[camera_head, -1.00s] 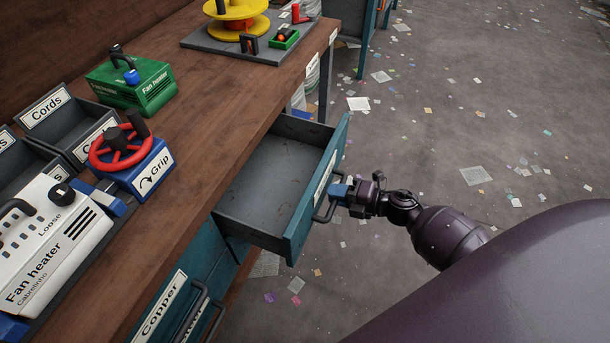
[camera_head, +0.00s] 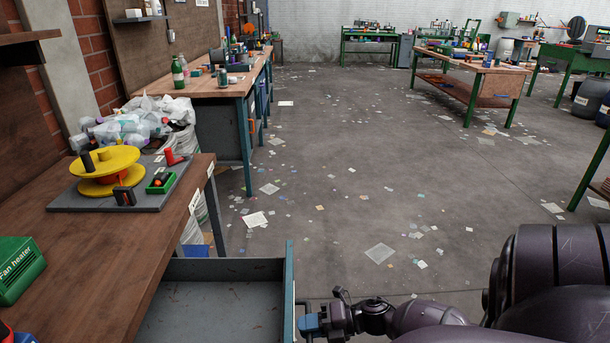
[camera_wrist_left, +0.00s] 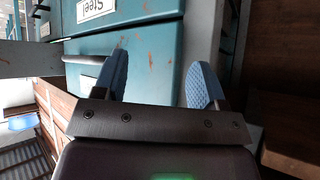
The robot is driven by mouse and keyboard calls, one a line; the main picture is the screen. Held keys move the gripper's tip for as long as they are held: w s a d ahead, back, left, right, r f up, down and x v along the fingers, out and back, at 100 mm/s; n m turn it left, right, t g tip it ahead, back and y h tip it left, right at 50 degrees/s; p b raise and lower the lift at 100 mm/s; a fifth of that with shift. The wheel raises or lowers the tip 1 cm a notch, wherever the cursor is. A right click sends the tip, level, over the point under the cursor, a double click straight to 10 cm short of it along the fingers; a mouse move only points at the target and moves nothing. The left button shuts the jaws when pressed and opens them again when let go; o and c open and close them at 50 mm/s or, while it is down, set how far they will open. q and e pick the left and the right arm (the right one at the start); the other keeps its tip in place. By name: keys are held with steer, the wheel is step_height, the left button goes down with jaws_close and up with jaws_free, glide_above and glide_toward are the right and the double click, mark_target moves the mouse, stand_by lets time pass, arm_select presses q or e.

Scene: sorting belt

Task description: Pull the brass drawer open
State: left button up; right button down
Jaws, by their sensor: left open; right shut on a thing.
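A drawer (camera_head: 215,312) with a grey inside and a teal front stands pulled out from the wooden bench at the lower left of the head view. Its inside looks empty, and its front's label is out of sight. My right gripper (camera_head: 311,325) is shut on the drawer's dark handle (camera_head: 299,309), on the outer side of the front. My left gripper (camera_wrist_left: 158,72) is open in the left wrist view, its blue fingers apart. Beyond it are teal drawer fronts (camera_wrist_left: 148,62), one with a label reading "Steel" (camera_wrist_left: 95,9). The left gripper is outside the head view.
The bench top (camera_head: 130,240) carries a grey board with a yellow reel (camera_head: 105,165) and a green fan heater (camera_head: 18,268). Bags of scrap (camera_head: 150,125) stand beyond the bench. The floor (camera_head: 350,190) right of the drawer is open, with scattered paper scraps.

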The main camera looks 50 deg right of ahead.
steer(key=c, duration=1.1)
jaws_free()
steer(key=v, duration=1)
steer(key=shift+s+d+p, duration=0.3)
steer(key=shift+p, duration=0.1)
